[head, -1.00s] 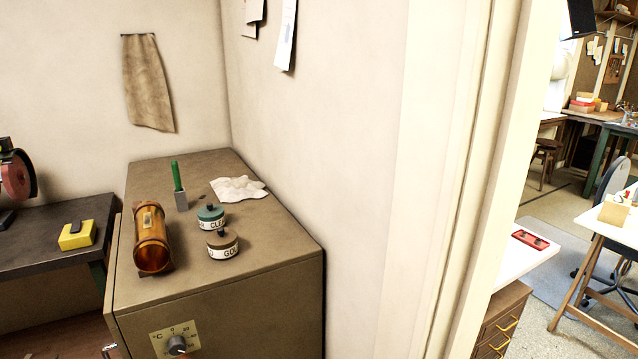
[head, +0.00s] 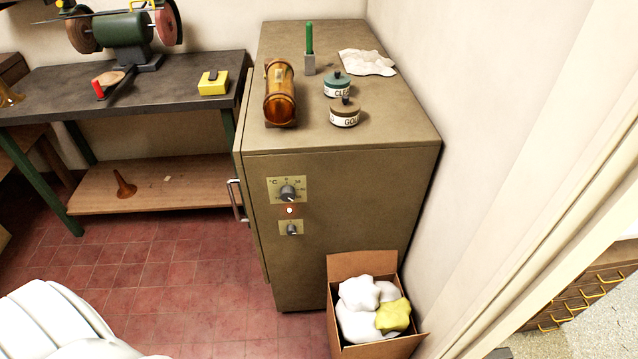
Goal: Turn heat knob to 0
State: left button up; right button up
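The heat knob (head: 288,192) is a dark round knob on a pale °C dial plate on the front of a brown metal cabinet (head: 345,200). Its exact setting is too small to read for certain. A small lit white lamp (head: 289,210) sits just below it. A second, smaller dark knob (head: 291,229) on its own plate is under the lamp. Nothing touches either knob. Neither of my grippers shows in the head view.
A cardboard box (head: 342,265) with white and yellow cloths stands on the floor by the cabinet's right front. The cabinet handle (head: 234,200) sticks out at left. Red tiled floor (head: 190,260) lies clear in front and left.

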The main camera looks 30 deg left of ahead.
aim_at(287, 194)
jog(key=i+j+z, duration=0.15)
jog(key=j, duration=1)
jog(key=i+j+z, duration=0.15)
jog(key=j, duration=1)
jog(key=i+j+z, duration=0.15)
jog(key=j, duration=1)
jog(key=k, duration=0.05)
